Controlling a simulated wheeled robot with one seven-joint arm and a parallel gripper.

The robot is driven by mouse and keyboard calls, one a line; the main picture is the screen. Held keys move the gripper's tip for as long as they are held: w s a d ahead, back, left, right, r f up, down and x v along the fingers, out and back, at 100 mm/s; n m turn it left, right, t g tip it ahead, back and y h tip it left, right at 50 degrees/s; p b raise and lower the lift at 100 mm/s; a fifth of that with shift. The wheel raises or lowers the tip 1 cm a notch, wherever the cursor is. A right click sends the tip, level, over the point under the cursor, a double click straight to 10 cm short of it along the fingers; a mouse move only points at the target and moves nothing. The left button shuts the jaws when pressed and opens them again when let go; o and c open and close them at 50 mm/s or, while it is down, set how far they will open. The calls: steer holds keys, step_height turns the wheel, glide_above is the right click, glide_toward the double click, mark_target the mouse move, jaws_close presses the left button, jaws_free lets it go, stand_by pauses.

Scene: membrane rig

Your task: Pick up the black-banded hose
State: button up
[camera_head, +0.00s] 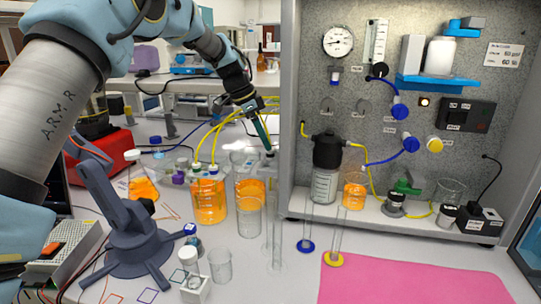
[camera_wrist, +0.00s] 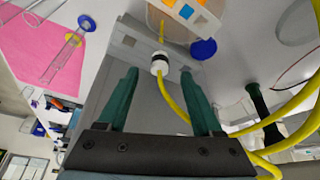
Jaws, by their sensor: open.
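My gripper (camera_wrist: 159,72) is open, with its two green fingers apart and nothing clamped between them. In the wrist view, a yellow hose (camera_wrist: 171,100) has a white fitting with a black band (camera_wrist: 160,64). The fitting appears between the fingertips; whether it lies between them in depth or beyond them, I cannot tell. The hose runs down and right, passing the right finger. In the head view, my gripper (camera_head: 267,138) points down above the bench, left of the grey rig. Yellow hoses (camera_head: 215,133) arch beside it toward an orange-filled beaker (camera_head: 210,205); their bands are too small to tell apart.
Clear glass cylinders with a blue base (camera_head: 305,246) and a yellow base (camera_head: 333,259) stand near the rig (camera_head: 293,120). The pink mat (camera_head: 410,282) is bare.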

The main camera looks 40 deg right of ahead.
steer(key=shift+p+x, duration=0.65)
steer(key=shift+x, duration=1.05)
jaws_close()
